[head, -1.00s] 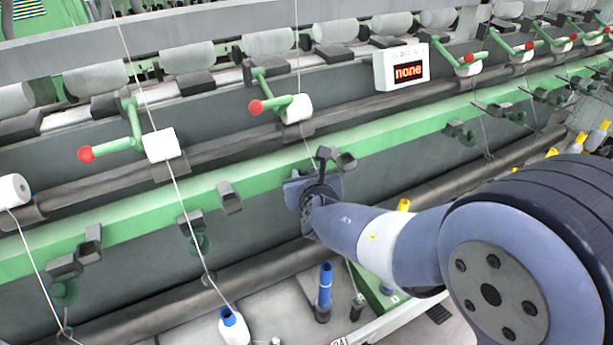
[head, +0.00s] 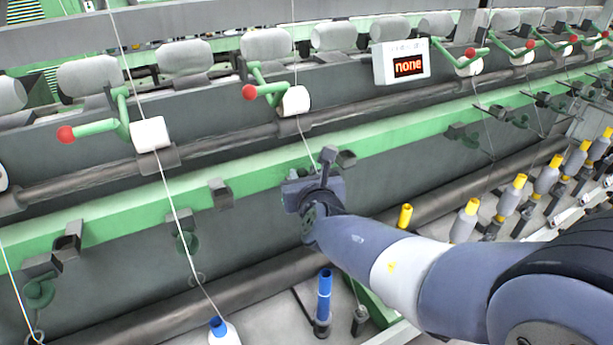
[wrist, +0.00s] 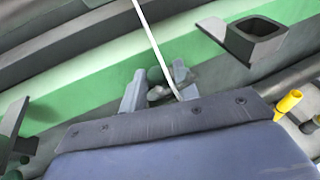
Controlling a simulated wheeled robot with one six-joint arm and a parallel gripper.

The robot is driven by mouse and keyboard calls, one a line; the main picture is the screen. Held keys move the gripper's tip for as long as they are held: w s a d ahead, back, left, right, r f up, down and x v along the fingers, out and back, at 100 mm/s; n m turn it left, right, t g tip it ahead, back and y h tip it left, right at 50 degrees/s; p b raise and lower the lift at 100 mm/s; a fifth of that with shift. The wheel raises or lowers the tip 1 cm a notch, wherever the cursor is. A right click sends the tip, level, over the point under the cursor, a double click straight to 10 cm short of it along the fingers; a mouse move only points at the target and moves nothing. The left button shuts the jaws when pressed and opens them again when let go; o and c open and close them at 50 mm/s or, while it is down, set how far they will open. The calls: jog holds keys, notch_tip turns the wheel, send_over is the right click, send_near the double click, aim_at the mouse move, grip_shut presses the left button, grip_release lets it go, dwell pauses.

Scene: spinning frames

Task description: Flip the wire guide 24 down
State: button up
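My gripper (head: 325,170) is at the green rail, in front of a thread station. In the wrist view the two grey fingers of my gripper (wrist: 157,88) stand apart, with a small green and grey part (wrist: 156,76) between or just behind them. This may be the wire guide; the fingers and wrist hide most of it, and I cannot tell whether they touch it. A white thread (wrist: 155,45) runs down to the right finger. I can read no number 24.
A dark square bracket (wrist: 262,35) sits close right of the fingers, also in the head view (head: 346,159). Below are a blue tube (head: 324,295) and a yellow-topped one (head: 405,215). Above are a white bobbin (head: 295,101) and a red-knobbed lever (head: 249,92).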

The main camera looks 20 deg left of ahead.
jog(key=o, duration=0.3)
jog(key=shift+s+a+f, duration=0.2)
jog(key=shift+s+f, duration=0.05)
jog(key=shift+s, duration=0.05)
jog(key=shift+r, duration=0.1)
jog(key=shift+s+d+r, duration=0.1)
jog(key=shift+d, duration=0.1)
jog(key=v, duration=1)
jog(key=shift+s, duration=0.15)
